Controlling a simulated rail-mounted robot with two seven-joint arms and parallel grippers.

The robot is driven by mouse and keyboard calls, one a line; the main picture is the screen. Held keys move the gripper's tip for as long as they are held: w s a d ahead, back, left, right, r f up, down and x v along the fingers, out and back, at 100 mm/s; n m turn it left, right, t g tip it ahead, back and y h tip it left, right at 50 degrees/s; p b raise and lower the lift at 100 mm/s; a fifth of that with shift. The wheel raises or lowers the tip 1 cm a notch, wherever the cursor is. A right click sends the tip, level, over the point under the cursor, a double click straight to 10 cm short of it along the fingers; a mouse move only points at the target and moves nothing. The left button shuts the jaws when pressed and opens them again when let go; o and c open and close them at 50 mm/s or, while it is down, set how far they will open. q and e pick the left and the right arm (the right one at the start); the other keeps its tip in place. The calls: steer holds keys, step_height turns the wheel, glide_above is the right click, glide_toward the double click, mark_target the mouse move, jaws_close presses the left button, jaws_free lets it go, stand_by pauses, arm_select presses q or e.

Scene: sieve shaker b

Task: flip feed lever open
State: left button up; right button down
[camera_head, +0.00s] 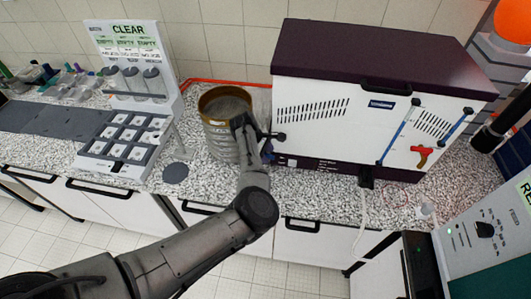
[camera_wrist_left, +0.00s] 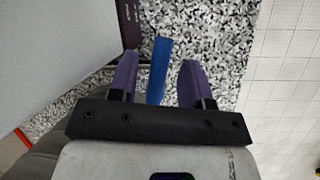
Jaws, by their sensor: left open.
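A white machine (camera_head: 325,115) with a dark purple lid stands on the counter. My left gripper (camera_head: 272,144) is at its lower left corner, beside the brass-rimmed sieve stack (camera_head: 224,103). In the left wrist view, a blue bar (camera_wrist_left: 159,68), which looks like the feed lever, lies between the two purple fingers of my left gripper (camera_wrist_left: 160,62). The fingers are open, with gaps on both sides of the bar. The bar's lower end is hidden by the gripper's dark crosspiece. My right gripper is not in view.
A rack marked CLEAR (camera_head: 128,60) stands left of the sieves. Bare counter shows in front of the machine.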

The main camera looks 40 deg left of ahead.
arm_select(q)
steer(key=shift+c, duration=0.2)
jaws_close()
steer(key=shift+r, duration=0.1)
